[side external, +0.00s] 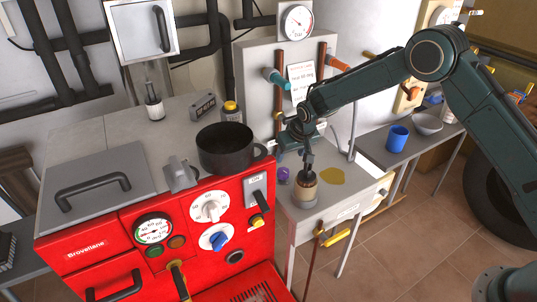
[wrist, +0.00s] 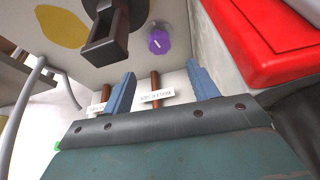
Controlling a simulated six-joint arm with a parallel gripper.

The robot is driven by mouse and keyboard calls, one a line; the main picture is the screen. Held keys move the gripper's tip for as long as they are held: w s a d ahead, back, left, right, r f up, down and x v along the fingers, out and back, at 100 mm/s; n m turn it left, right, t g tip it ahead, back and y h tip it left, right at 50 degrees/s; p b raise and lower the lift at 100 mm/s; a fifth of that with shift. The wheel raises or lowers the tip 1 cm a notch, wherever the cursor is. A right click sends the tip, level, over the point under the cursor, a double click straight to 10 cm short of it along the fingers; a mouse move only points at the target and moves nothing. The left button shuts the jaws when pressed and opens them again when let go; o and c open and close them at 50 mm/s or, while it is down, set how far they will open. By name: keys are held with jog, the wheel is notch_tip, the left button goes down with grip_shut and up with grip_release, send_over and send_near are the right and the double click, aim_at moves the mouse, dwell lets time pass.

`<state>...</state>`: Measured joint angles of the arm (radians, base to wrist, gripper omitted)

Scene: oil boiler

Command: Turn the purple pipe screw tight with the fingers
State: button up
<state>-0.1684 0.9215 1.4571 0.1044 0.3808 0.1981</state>
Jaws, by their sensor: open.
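The purple pipe screw (side external: 284,175) sits on the pale cabinet top, just right of the red boiler. In the wrist view it is a round purple knob (wrist: 160,41) with a white mark on its face. My gripper (side external: 296,150) is above the cabinet top, close to the screw. In the wrist view its two blue fingers (wrist: 160,72) are spread apart with nothing between them, and the screw appears beyond the gap. The fingers are not touching it. In the side view the fingertips are small and hard to make out.
A yellow patch (side external: 333,176) lies farther right. The red boiler (side external: 205,235) and black pot (side external: 228,147) are left.

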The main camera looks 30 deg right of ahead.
aim_at(283, 170)
jog(key=shift+x, duration=5.1)
jog(key=shift+c, duration=0.5)
jog(key=c, duration=0.9)
jog(key=shift+m+h, duration=0.3)
jog(key=shift+m, duration=0.5)
jog(key=o, duration=1)
jog(key=shift+r, duration=0.2)
jog(key=v, duration=1.3)
jog(key=shift+r, duration=0.2)
jog(key=shift+s, duration=0.15)
